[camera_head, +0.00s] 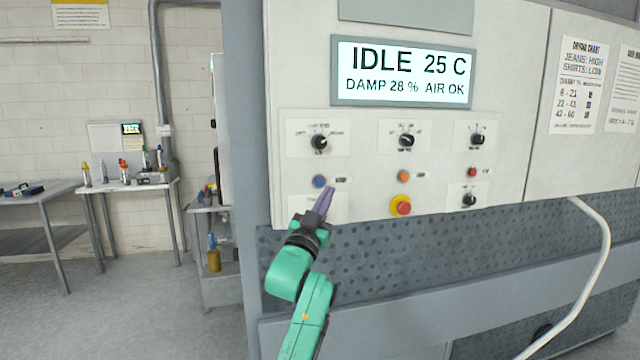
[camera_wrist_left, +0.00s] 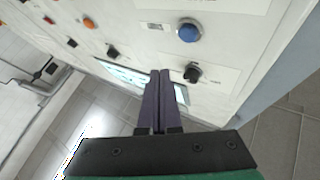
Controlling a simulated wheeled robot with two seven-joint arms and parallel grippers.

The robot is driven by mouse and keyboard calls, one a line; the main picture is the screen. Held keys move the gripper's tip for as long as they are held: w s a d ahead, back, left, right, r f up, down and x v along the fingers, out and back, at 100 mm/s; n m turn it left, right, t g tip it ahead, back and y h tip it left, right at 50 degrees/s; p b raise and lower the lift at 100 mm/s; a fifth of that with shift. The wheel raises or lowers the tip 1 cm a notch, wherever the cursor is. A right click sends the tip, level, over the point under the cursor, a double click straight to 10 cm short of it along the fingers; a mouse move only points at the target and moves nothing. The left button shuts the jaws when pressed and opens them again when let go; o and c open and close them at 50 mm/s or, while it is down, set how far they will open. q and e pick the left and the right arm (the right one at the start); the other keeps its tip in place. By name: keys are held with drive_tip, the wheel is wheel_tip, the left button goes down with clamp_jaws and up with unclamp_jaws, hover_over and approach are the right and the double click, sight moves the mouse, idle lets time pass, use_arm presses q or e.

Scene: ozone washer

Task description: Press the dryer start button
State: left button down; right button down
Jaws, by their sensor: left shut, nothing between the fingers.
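The dryer's white control panel (camera_head: 370,180) fills the middle of the head view. On it are a blue button (camera_head: 319,181), an orange button (camera_head: 403,176), a small red button (camera_head: 472,172) and a red button on a yellow base (camera_head: 400,205). Their labels are too small to read. My left gripper (camera_head: 328,190) points up in front of the panel, its purple fingertips just right of and below the blue button. In the left wrist view the fingers (camera_wrist_left: 158,73) are shut and empty, and the blue button (camera_wrist_left: 188,32) shows apart from the tips. My right gripper is not visible.
The display (camera_head: 403,73) reads IDLE, 25 C, DAMP 28 %, AIR OK. Black knobs (camera_head: 319,142) sit in a row above the buttons, with another knob (camera_head: 469,199) at lower right. A white hose (camera_head: 590,270) hangs at right. Tables (camera_head: 128,187) stand at left.

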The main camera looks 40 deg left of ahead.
sight(319, 182)
use_arm(q)
drive_tip(key=shift+w+a, duration=0.65)
drive_tip(key=shift+a, duration=0.3)
drive_tip(key=shift+w+a, duration=0.6)
drive_tip(key=shift+a, duration=0.35)
idle(0.5)
drive_tip(key=shift+w+a, duration=0.25)
drive_tip(key=shift+a, duration=0.1)
drive_tip(key=shift+w+a, duration=0.3)
drive_tip(key=shift+a, duration=0.1)
idle(0.7)
drive_tip(key=shift+d, duration=0.1)
drive_tip(key=shift+s+d, duration=0.55)
drive_tip(key=shift+d, duration=0.1)
